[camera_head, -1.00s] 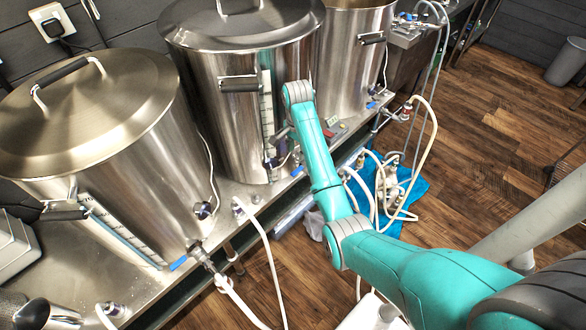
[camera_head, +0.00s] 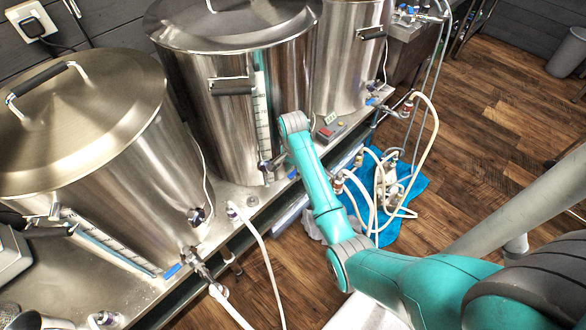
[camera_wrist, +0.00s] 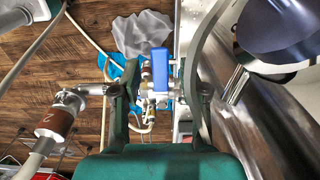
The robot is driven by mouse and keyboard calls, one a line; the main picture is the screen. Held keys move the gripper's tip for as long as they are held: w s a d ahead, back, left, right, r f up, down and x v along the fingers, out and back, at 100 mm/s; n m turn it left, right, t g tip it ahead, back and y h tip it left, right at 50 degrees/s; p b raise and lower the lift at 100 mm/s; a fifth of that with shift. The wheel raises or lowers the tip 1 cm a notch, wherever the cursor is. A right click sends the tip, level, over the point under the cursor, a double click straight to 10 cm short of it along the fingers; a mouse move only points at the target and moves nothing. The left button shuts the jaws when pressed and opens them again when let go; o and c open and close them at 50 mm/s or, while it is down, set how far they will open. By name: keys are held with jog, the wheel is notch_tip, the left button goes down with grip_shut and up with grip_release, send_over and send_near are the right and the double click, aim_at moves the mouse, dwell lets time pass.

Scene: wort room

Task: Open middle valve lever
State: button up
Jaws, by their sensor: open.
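The middle valve lever (camera_wrist: 160,68) is a small blue handle in the wrist view. It stands upright in the picture, in the gap between my two gripper fingers. In the head view the blue lever (camera_head: 293,174) shows low beside the middle kettle (camera_head: 235,120). My gripper (camera_wrist: 160,92) is open, with one dark finger on each side of the lever. Whether either finger touches the lever cannot be told. In the head view my teal arm reaches to the middle kettle's front and hides most of the valve and part of my gripper.
A hose fitting with a brown band marked 2 (camera_wrist: 55,122) is left of my fingers. The left kettle (camera_head: 85,130) and right kettle (camera_head: 345,70) flank the middle one. Hoses and a pump lie on a blue cloth (camera_head: 412,190) on the wooden floor.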

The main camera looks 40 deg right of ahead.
grip_shut()
